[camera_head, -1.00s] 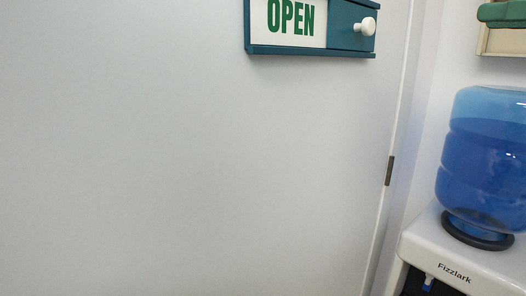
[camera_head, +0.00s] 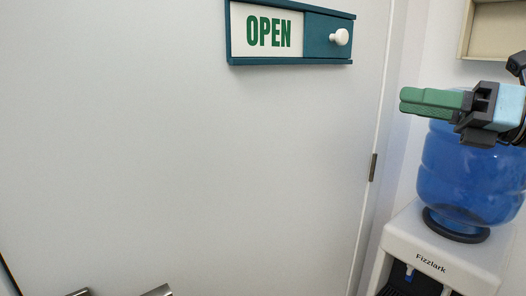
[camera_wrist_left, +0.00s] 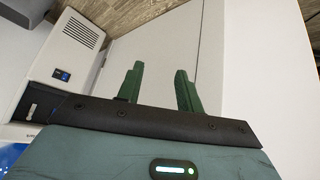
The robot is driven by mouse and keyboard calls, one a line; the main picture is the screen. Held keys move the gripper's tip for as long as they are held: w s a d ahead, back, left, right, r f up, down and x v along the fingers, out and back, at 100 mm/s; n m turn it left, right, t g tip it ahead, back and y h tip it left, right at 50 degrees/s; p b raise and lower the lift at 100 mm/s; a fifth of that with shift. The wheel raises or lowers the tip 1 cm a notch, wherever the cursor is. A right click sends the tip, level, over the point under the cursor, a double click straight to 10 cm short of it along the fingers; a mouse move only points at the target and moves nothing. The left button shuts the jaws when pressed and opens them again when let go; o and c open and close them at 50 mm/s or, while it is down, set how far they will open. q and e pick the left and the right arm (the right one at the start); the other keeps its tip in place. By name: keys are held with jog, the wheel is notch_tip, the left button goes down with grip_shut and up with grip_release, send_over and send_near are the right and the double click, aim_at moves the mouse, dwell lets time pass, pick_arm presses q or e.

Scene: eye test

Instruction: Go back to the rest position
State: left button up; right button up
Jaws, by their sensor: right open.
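A sign reading OPEN (camera_head: 268,32) with a white knob (camera_head: 340,37) is on the pale door (camera_head: 180,160). The bottle stands on a white Fizzlark dispenser (camera_head: 460,264). A beige frame (camera_head: 465,40) hangs above. Metallic pieces (camera_head: 157,291) show at the bottom edge, unidentified.

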jog(key=s+a+f+m+t+h+p, duration=0.1)
jog(key=s+f+m+t+h+p, duration=0.2)
jog(key=f+m, duration=1.25)
jog(key=s+a+f+m+t+h+p, duration=0.15)
jog(key=f+m+t+h, duration=0.3)
jog(key=f+m, duration=1.1)
jog(key=s+d+f+m+g+h+p, duration=0.1)
jog(key=s+f+m+h, duration=0.1)
jog(key=s+f, duration=0.5)
jog(key=s+f+m+g+h+p, duration=0.1)
jog(key=s+f+m+g+h, duration=0.2)
jog(key=f, duration=0.8)
pick_arm(q)
jog(key=w+r+t+p, duration=0.1)
jog(key=w+r, duration=0.4)
jog(key=r, duration=0.5)
jog(key=shift+a+t+p, duration=0.25)
jog(key=shift+t+p, duration=0.15)
pick_arm(e)
jog(key=s+f+m+g, duration=0.1)
jog(key=s+f, duration=0.2)
jog(key=s, duration=0.4)
jog(key=s+f+m+g, duration=0.2)
jog(key=s+f, duration=0.2)
jog(key=s, duration=0.3)
jog(key=s+a+f+m+g+h, duration=0.1)
jog(key=s+f+m+g, duration=0.1)
jog(key=s+f, duration=0.2)
jog(key=s, duration=0.2)
jog(key=shift+s, duration=0.4)
